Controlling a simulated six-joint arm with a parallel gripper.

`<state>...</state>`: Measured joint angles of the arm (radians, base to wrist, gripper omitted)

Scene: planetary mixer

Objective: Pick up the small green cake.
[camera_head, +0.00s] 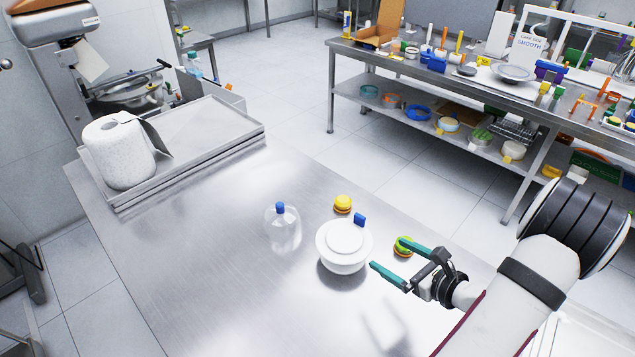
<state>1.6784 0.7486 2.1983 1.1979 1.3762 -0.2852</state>
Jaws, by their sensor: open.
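A small round green cake (402,251) with yellow and orange-red parts sits on the steel table, right of the white bowl. It is partly hidden by the far finger of my gripper. My gripper (387,254) has teal fingers, spread apart and pointing left, with nothing visible between them. The far finger overlaps the cake in the picture. I cannot tell whether it touches the cake or is above it.
A lidded white bowl (343,245) stands just left of my gripper, with a small blue item (360,219) and a yellow cake (343,204) behind it. A clear blue-capped bottle (283,232) is further left. Stacked trays (205,135) hold a paper roll (117,152). The table's left front is clear.

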